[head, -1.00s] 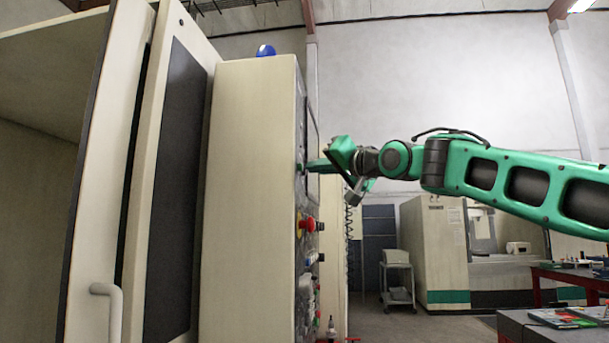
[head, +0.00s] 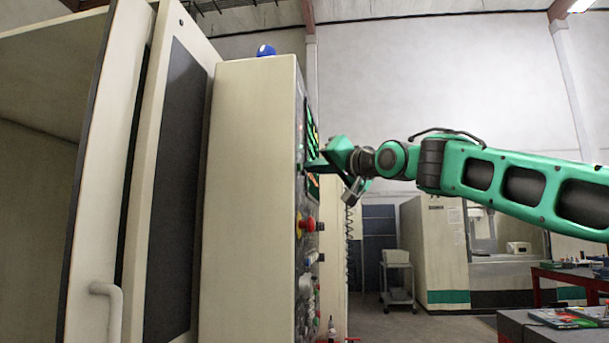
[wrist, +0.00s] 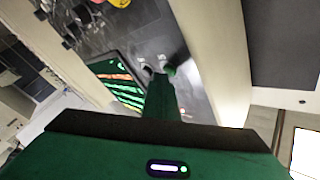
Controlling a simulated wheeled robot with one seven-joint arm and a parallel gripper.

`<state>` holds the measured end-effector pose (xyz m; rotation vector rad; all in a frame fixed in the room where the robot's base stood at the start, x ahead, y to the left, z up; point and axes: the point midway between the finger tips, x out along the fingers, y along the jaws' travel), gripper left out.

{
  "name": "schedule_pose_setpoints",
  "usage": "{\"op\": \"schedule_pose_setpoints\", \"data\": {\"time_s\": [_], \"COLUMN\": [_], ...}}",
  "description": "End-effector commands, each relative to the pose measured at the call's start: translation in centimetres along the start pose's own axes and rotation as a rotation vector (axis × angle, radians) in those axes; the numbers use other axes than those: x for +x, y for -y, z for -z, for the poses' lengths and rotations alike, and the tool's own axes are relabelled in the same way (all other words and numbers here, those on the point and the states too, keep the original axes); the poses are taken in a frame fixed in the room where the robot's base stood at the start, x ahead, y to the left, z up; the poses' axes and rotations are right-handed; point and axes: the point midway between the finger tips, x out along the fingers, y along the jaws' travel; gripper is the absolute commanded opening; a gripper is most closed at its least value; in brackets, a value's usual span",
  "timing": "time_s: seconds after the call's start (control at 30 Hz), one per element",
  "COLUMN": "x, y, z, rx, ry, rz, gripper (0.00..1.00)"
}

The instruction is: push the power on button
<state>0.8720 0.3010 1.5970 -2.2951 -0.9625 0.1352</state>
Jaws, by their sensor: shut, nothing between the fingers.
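The machine's control panel (head: 300,200) is seen nearly edge-on in the head view. Its screen (head: 312,140) is lit with green and orange lines, and the lit screen also shows in the wrist view (wrist: 122,85). A round green button (wrist: 169,70), apparently the power on button, sits on the panel beside the screen, just beyond my fingertips. My gripper (head: 307,166) is shut and empty, its tip pointing at the panel. In the wrist view the closed fingers (wrist: 160,82) partly cover the button area. I cannot tell whether they touch it.
A red emergency stop knob (head: 307,224) sticks out lower on the panel, with other controls below. The machine's door with a handle (head: 108,305) stands at left. A red-framed bench (head: 570,280) is at the right. Open floor lies behind.

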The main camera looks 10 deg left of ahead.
Motion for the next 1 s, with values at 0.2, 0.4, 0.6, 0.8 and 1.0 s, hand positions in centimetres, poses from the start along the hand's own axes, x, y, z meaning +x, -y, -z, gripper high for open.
{"op": "schedule_pose_setpoints", "data": {"time_s": [0.2,0.4,0.6,0.8,1.0], "x": [-0.6,-1.1,-1.1,-1.5,-2.7], "y": [-0.4,-0.7,-0.7,-1.1,-2.0], "z": [0.3,0.7,0.7,1.1,1.9], "rx": [-0.001,0.0,0.0,-0.001,-0.001], "ry": [0.001,0.0,0.001,-0.001,0.0], "rz": [0.0,0.001,0.001,-0.001,-0.002], "gripper": [0.0,0.0,0.0,0.0,0.0]}}
